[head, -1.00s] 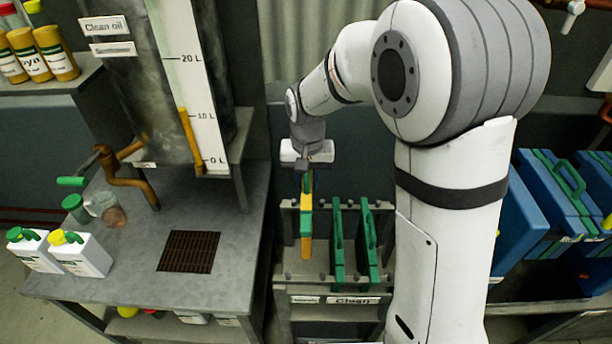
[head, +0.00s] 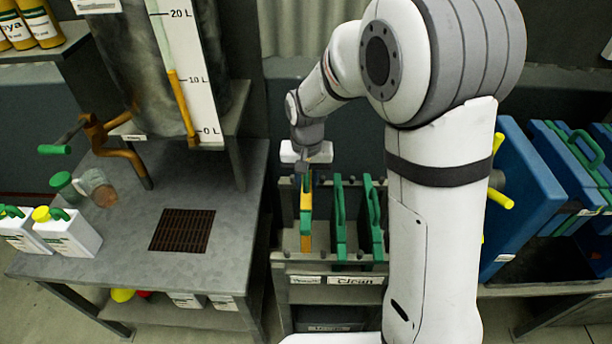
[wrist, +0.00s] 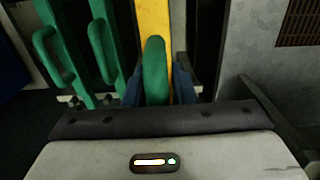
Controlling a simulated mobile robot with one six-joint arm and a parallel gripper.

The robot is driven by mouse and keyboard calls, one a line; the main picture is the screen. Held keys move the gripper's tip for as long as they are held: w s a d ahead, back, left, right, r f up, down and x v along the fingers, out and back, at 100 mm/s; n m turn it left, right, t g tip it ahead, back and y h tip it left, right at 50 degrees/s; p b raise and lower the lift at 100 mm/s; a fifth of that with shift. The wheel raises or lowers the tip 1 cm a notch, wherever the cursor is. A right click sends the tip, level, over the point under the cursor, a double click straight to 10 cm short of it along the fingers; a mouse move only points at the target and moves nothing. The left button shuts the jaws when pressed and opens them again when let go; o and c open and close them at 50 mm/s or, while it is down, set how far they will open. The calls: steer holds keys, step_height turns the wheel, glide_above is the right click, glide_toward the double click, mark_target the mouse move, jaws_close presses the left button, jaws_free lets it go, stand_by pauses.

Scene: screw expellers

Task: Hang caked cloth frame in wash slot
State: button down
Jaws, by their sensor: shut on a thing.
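My gripper (head: 306,170) is shut on the green handle of a yellow cloth frame (head: 306,232), which hangs below it at the left end of a grey rack (head: 287,240). The frame looks upright and sits low between the rack's rails. Whether it rests on them I cannot tell. In the wrist view, the green handle (wrist: 155,70) lies between the two dark fingers, with the yellow frame (wrist: 154,18) beyond. A small label (head: 307,280) on the rack below the frame is too blurred to read.
Two green frames (head: 340,220) hang to the right in the same rack, above a "Clean" label (head: 354,281). A metal bench (head: 115,230) with a dark grate (head: 182,230) stands left. Blue frames (head: 525,200) stand right, beyond my arm.

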steer(key=shift+f+b, duration=4.05)
steer(key=shift+f, duration=2.05)
steer(key=c, duration=1.1)
jaws_free()
steer(key=shift+r, duration=0.1)
step_height(320, 180, up, 8)
steer(key=shift+f+p, duration=0.15)
steer(key=shift+p, duration=0.15)
